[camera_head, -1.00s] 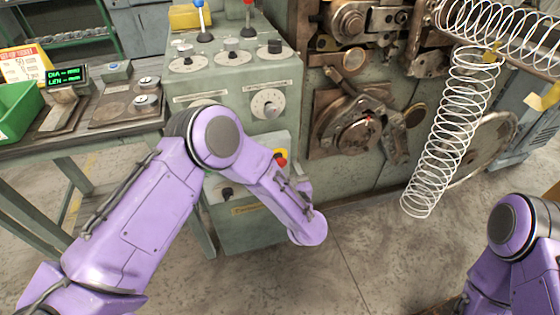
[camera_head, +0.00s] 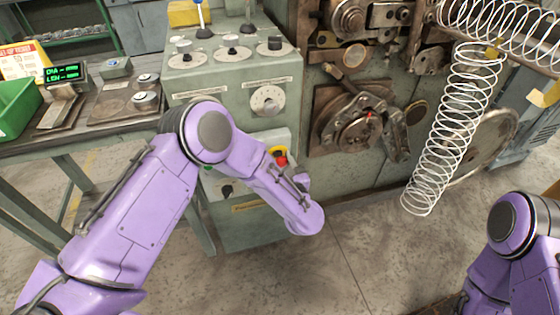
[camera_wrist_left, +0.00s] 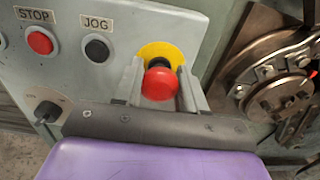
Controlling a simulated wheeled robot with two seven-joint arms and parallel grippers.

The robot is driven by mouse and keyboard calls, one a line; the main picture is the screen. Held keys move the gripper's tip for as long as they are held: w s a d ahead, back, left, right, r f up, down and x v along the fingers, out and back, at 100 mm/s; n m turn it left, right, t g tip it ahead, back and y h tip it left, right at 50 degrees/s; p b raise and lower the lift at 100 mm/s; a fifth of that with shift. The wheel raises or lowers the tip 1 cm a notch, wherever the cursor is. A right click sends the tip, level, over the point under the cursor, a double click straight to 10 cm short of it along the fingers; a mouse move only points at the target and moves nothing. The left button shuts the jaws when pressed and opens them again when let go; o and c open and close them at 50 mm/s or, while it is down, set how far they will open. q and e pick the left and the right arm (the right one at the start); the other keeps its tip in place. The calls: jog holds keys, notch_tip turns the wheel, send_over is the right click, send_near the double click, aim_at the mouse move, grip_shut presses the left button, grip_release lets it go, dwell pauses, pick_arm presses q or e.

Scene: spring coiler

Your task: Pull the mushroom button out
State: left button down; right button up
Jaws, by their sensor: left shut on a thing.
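The red mushroom button (camera_wrist_left: 160,84) sits in front of a round yellow plate (camera_wrist_left: 162,54) on the grey-green control panel. A dark stem shows between the button's head and the plate. My left gripper (camera_wrist_left: 158,72) has one grey finger on each side of the button and is shut on it. In the head view the red button (camera_head: 281,160) shows just above my left forearm, which hides the gripper's fingers. Only part of my right arm shows, at the lower right; its gripper is out of view.
A red STOP button (camera_wrist_left: 40,40), a black JOG button (camera_wrist_left: 97,48) and a black rotary knob (camera_wrist_left: 47,111) are left of the mushroom button. The coiler's round mechanism (camera_wrist_left: 280,95) is close on the right. A wire spring (camera_head: 450,130) hangs further right.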

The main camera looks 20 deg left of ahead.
pick_arm(q)
jog(key=c, duration=0.6)
grip_release()
jog(key=shift+s+d, duration=0.1)
jog(key=shift+s, duration=0.05)
jog(key=shift+c, duration=0.2)
jog(key=b+v, duration=0.1)
jog(key=v, duration=0.9)
jog(key=shift+s+d, duration=0.2)
jog(key=shift+s, duration=0.1)
